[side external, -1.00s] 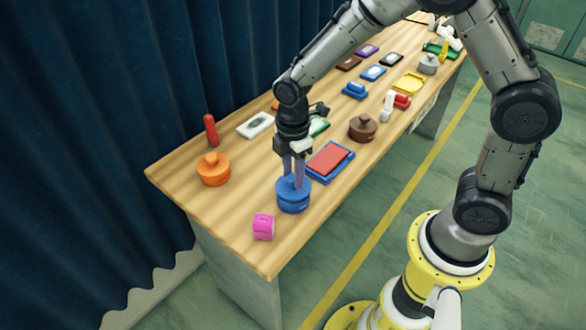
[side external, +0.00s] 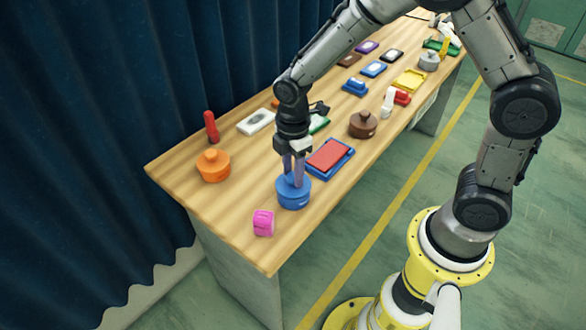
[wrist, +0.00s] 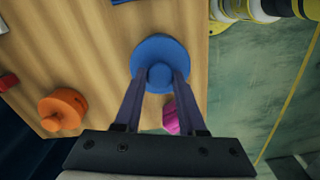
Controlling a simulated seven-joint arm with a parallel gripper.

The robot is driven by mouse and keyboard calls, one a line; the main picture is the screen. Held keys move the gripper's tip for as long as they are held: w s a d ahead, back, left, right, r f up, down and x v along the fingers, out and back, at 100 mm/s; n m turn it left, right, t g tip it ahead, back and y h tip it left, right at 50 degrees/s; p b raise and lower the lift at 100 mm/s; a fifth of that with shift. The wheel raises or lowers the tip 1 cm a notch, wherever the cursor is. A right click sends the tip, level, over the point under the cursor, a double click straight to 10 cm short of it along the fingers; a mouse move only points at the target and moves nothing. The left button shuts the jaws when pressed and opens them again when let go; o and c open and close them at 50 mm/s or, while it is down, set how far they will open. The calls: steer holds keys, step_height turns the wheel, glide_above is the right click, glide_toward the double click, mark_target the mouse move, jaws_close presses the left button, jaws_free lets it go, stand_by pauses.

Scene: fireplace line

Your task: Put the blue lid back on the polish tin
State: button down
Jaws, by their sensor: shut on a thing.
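The blue polish tin (side external: 293,197) stands upright near the front end of the wooden table, with the blue lid (side external: 288,182) on top of it. In the side view I cannot tell whether the lid is fully seated. My gripper (side external: 293,180) points down over the tin, its fingers shut on the lid's knob. In the wrist view the round lid (wrist: 152,52) lies beyond the fingertips, with the knob between them (wrist: 160,76). The lid hides the tin below in that view.
An orange lidded tin (side external: 213,166) is to the left, a blue tray with a red pad (side external: 330,158) just behind right, and a brown lidded tin (side external: 363,124) further back. The table's front right edge is near.

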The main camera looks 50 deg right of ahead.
mark_target(293, 175)
steer(key=shift+f, duration=0.5)
jaws_free()
steer(key=shift+r, duration=0.7)
stand_by(0.7)
steer(key=shift+r, duration=3.45)
